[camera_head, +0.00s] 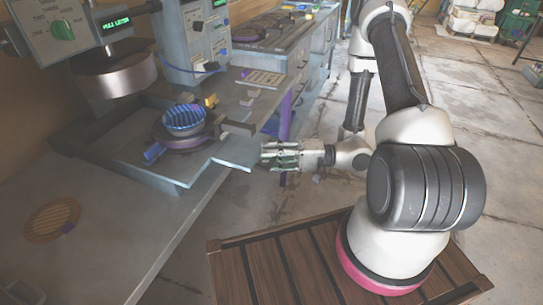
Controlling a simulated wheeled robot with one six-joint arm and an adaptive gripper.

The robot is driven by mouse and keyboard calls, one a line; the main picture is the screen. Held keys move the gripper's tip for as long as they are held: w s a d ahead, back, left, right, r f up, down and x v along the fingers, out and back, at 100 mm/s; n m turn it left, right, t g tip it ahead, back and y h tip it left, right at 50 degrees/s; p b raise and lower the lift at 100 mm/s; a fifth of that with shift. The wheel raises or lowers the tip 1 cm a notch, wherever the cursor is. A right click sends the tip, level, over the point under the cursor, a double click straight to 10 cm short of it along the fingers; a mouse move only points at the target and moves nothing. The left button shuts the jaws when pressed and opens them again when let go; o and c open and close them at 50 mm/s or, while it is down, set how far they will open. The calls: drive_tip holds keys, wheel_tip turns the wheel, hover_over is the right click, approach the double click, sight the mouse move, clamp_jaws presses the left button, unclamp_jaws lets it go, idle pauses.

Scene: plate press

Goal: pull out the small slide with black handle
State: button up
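A black bar handle (237,127) sticks out at the right side of the press bed. It appears to belong to the small slide under the round dark plate (180,136), though the slide itself is mostly hidden. A blue ribbed bowl-like part (184,119) sits on that plate. My gripper (265,155) is to the right of the press bed, just past its edge. It lies lower in the picture than the black handle and apart from it, with its fingers pointing left. It appears empty. The finger gap is too small to make out.
The press head (117,75) hangs above the bed at left. A blue grip (154,153) juts out beside the plate. A workbench (270,62) with drawers runs behind. A round wooden disc (52,220) lies on the front table. Floor right of my arm is open.

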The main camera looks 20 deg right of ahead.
drive_tip(key=v, duration=1.2)
